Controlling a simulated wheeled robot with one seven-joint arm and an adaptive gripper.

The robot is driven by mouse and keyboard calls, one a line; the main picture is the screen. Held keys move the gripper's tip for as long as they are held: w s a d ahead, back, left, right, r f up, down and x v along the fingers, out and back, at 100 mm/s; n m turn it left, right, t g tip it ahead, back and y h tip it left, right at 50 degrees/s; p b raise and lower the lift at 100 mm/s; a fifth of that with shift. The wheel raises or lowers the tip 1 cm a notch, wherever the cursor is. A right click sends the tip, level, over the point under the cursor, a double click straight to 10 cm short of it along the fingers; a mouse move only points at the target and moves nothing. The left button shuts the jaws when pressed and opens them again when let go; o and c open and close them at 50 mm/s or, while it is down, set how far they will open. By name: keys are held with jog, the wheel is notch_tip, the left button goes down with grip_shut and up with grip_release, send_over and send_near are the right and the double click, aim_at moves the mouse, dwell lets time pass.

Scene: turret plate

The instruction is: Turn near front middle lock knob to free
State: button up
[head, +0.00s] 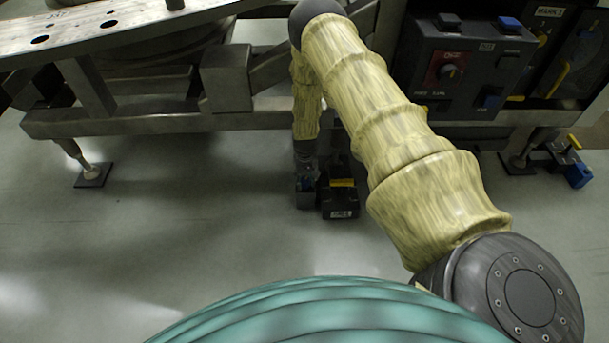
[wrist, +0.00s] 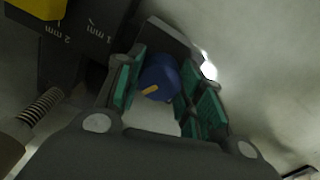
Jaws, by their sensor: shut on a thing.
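The lock knob (wrist: 156,74) is round and blue with a short yellow mark on its face. In the wrist view it sits between the green pads of my gripper (wrist: 160,84), which is shut on it. The yellow mark runs slantwise, rising to the right. The knob belongs to a dark block (wrist: 72,45) with "1 mm" and "2 mm" marks. In the head view my gripper (head: 305,188) is low beside the black block (head: 340,202) under the front beam. My fingers mostly hide the knob there.
The front beam (head: 180,123) runs above my gripper. A control box (head: 463,70) hangs at the upper right. Another block with a blue knob (head: 578,176) stands at the far right foot. A levelling foot (head: 91,174) stands at left. The floor (head: 200,230) in front is clear.

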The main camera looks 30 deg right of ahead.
aim_at(305, 179)
jog(key=shift+w+r+m+p, duration=0.15)
jog(key=shift+m+p, duration=0.3)
jog(key=shift+m, duration=0.85)
jog(key=shift+w, duration=0.1)
jog(key=o, duration=1)
jog(key=r, duration=1.1)
jog(key=shift+s+r, duration=0.2)
jog(key=shift+r, duration=0.15)
